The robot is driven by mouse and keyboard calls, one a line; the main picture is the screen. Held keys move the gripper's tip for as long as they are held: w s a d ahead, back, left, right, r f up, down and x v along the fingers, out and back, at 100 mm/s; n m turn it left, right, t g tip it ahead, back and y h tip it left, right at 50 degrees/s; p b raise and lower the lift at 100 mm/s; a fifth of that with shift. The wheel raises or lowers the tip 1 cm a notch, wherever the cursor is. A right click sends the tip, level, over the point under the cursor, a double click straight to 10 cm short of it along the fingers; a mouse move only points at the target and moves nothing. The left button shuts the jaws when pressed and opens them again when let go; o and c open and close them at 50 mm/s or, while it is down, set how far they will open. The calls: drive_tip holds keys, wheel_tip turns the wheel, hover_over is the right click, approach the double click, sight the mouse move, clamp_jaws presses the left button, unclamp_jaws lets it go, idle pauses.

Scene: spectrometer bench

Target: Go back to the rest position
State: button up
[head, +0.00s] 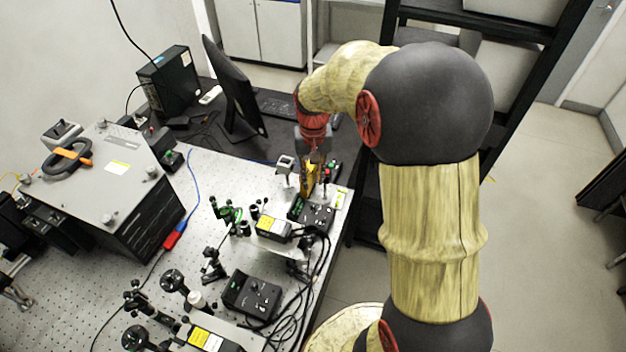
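My arm reaches up from the lower right and bends over toward the right end of the optical bench (205,200). My gripper (314,178) points down over the bench's right part, close to its far right corner. It is small and partly merged with the equipment behind it, so I cannot tell whether its fingers are open or shut. A yellow upright piece (308,180) shows at the fingers; I cannot tell whether it is held or stands behind them.
A black control box (311,213) sits just below my gripper, with cables along the bench edge. Optical mounts (213,264) and another black box (252,294) stand nearer. A large grey instrument (110,175) is at left, a monitor (233,92) behind. The floor (545,220) at right is clear.

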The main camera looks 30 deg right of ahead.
idle(0.4)
drive_tip(key=s+a+r+n+t+b, duration=0.2)
drive_tip(key=s+a+r, duration=0.3)
drive_tip(key=s, duration=0.5)
drive_tip(key=s+a+r+n+t+b, duration=0.3)
drive_tip(key=s+a+r, duration=0.3)
drive_tip(key=s+a, duration=0.3)
drive_tip(key=shift+s+t, duration=0.3)
drive_tip(key=shift+s, duration=0.2)
drive_tip(key=shift+a+r, duration=0.1)
idle(1.8)
